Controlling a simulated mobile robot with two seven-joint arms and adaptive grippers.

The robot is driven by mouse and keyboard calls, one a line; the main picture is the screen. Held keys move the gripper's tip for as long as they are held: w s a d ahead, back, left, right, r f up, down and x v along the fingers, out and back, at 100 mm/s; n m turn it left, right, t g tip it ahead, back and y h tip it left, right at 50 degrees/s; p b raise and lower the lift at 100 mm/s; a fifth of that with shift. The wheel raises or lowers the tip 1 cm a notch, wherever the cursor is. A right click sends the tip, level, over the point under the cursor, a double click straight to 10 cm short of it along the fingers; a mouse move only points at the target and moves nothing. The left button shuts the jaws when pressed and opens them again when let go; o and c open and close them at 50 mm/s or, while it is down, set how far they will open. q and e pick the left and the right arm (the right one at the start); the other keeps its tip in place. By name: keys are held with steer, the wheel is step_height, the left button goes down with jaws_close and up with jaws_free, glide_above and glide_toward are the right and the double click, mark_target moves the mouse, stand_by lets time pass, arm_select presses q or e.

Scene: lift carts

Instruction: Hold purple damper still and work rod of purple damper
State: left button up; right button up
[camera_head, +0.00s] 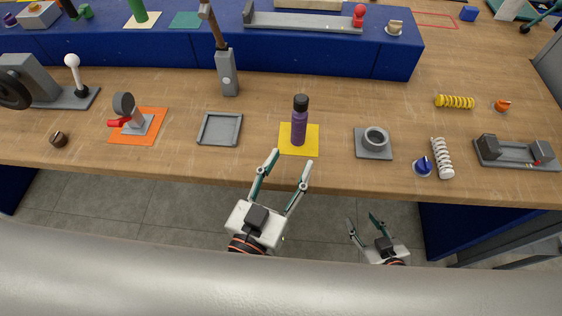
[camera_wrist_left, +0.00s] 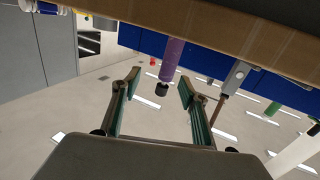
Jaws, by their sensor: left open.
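The purple damper (camera_head: 299,128) stands upright on a yellow square mat (camera_head: 285,148) near the front edge of the workbench. Its top is a black cap; a separate rod cannot be made out. My left gripper (camera_head: 293,158) is open and empty at the front edge, just in front of the damper, its fingers pointing toward it. In the left wrist view, which is upside down, the damper (camera_wrist_left: 172,58) appears between and beyond the open fingers (camera_wrist_left: 159,80), apart from them. My right gripper (camera_head: 362,216) is open and empty, lower right, off the bench front.
A grey square tray (camera_head: 219,129) lies left of the damper and a grey ring block (camera_head: 374,142) right of it. A hammer-like tool (camera_head: 227,75) stands behind left. A white spring (camera_head: 442,158) and blue knob (camera_head: 422,167) lie further right. A blue raised shelf (camera_head: 330,58) runs behind.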

mark_target(296, 129)
arm_select(q)
steer(key=shift+w+a+r+y, duration=0.1)
steer(key=shift+w+a+y, duration=0.1)
steer(key=shift+a, duration=0.15)
steer(key=shift+w+a+r+y, duration=0.1)
steer(key=shift+a+y, duration=0.1)
steer(key=shift+a, duration=0.15)
steer(key=shift+w, duration=0.2)
steer(key=x, duration=1.1)
steer(key=shift+w+r, duration=0.1)
steer(key=shift+w, duration=0.15)
steer(key=c, duration=0.4)
jaws_close()
stand_by(0.4)
